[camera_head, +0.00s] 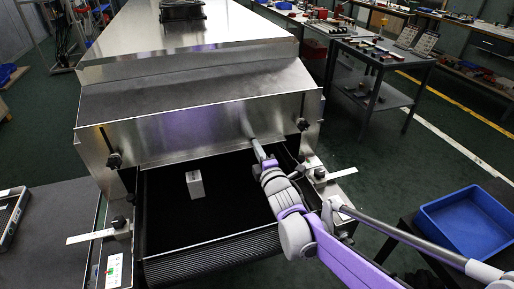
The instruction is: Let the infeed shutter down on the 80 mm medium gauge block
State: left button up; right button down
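The infeed shutter (205,132) is the bright steel plate across the front of the dryer hood, with a dark knob at a slot near each end: a left knob (114,160) and a right knob (303,124). My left gripper is out of view.
Side brackets with metal strips flank the belt (225,222), on the left (92,237) and right (335,174). A blue bin (467,222) stands at the right. A grey table (50,235) is at the left. A tool cart (378,57) stands behind right.

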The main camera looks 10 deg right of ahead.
notch_tip(320, 180, down, 6)
jog(key=shift+r+b, duration=0.15)
jog(key=shift+b, duration=0.75)
jog(key=c, duration=1)
grip_release()
jog(key=shift+c, duration=0.2)
jog(key=s, duration=0.3)
jog(key=s+d+p, duration=0.1)
jog(key=s, duration=0.6)
jog(key=shift+s+d, duration=0.15)
jog(key=shift+s, duration=0.25)
